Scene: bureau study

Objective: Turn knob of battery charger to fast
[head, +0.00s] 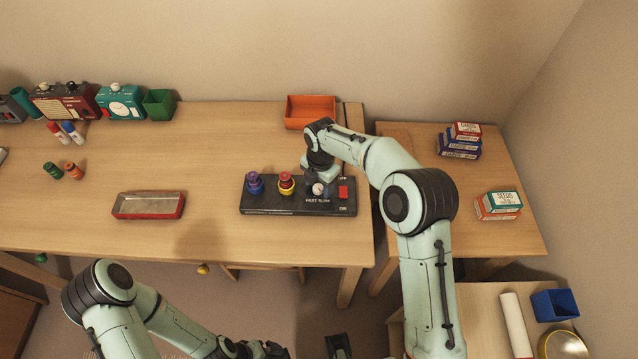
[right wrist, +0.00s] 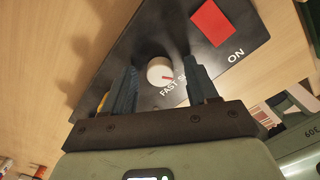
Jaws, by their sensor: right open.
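The battery charger (head: 270,207) is a flat black box near the table's front right edge, with a white knob (head: 318,188) above the words FAST SLOW. In the right wrist view the white knob (right wrist: 160,71) sits between the fingers of my right gripper (right wrist: 159,64). The fingers are open, one on each side, with gaps showing. The knob's red mark points right, toward the start of the word after FAST, which a finger partly hides. In the head view my right gripper (head: 318,176) is over the charger. My left gripper (head: 252,349) is low at the bottom edge, its jaws unclear.
A red switch (head: 343,191) marked ON lies right of the knob. A blue holder (head: 254,185) and a yellow-ringed red piece (head: 286,184) stand to its left. An orange bin (head: 310,112) is behind. A red tray (head: 149,205) lies left, with bare table between.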

